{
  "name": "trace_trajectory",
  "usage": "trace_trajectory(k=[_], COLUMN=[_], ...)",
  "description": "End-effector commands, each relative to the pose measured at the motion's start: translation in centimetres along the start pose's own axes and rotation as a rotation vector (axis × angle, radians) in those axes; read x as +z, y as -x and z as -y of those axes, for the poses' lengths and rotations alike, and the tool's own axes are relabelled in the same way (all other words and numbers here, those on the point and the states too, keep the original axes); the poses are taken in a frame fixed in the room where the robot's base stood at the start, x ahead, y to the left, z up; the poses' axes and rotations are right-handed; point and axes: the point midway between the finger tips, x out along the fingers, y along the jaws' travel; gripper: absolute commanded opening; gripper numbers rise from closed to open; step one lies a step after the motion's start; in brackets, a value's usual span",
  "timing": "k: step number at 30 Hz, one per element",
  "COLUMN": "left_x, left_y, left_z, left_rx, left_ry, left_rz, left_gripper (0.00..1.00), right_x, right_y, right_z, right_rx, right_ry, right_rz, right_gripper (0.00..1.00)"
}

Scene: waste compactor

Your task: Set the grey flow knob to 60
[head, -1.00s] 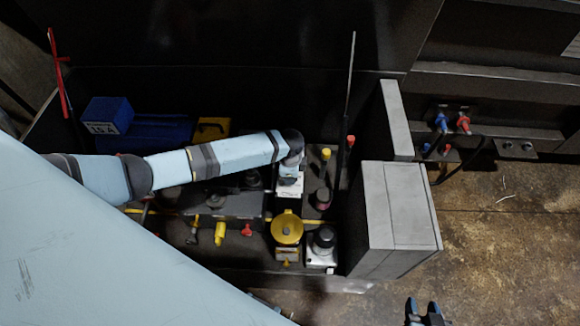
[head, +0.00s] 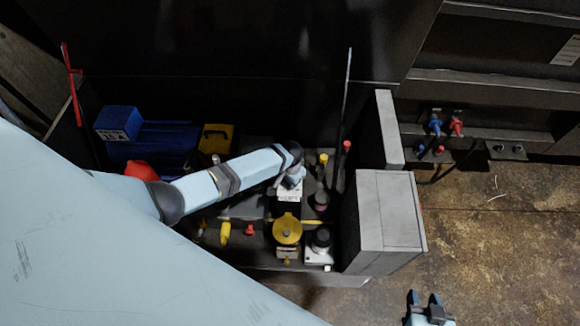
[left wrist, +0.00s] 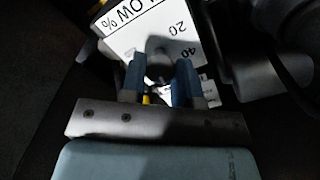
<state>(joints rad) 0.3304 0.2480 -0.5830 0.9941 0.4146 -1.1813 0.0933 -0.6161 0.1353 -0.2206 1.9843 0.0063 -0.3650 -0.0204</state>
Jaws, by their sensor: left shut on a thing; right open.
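The white flow plate (left wrist: 125,32) shows "FLOW %" and the marks 20 and 40 in the left wrist view. Other marks are covered. The grey flow knob (left wrist: 158,50) stands on the plate between the two blue fingers of my left gripper (left wrist: 160,82), which is shut on it. The knob's pointer cannot be made out. In the head view my left gripper (head: 290,178) is over the white plate (head: 289,194) and hides the knob. My right gripper (head: 424,300) is open and empty at the bottom, away from the panel.
A yellow round knob (head: 287,229) and a black knob on a white base (head: 321,240) are close in front of the plate. Yellow-topped (head: 323,159) and red-topped (head: 347,146) posts stand to the right. A grey box (head: 389,223) bounds the right side.

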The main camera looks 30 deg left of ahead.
Motion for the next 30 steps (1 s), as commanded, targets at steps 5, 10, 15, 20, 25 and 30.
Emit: trace_trajectory(k=[5, 10, 15, 20, 25, 30], left_x=[0.01, 0.00, -0.03, -0.05, -0.06, -0.06], left_y=[0.17, 0.09, 0.05, 0.03, 0.03, 0.03], left_z=[-0.06, -0.05, -0.05, -0.02, -0.02, -0.02], left_rx=[0.001, 0.001, 0.001, 0.000, 0.000, 0.000], left_ry=[0.094, 0.150, 0.175, 0.181, 0.180, 0.179], left_rz=[0.001, 0.001, 0.000, -0.001, -0.001, -0.001], left_gripper=[0.06, 0.06, 0.06, 0.06, 0.06, 0.50], right_x=[-0.42, -0.75, -0.93, -0.96, -0.95, -0.95], right_y=[0.54, 0.75, 0.85, 0.88, 0.89, 0.89], right_z=[0.08, 0.09, 0.06, 0.06, 0.06, 0.06], right_rx=[0.001, 0.001, 0.002, 0.002, 0.002, 0.002], right_ry=[-0.001, -0.002, -0.002, -0.003, -0.003, -0.003], right_rz=[0.005, 0.003, 0.002, 0.001, 0.001, 0.001], right_gripper=[0.43, 0.43, 0.43, 0.43, 0.43, 0.43])
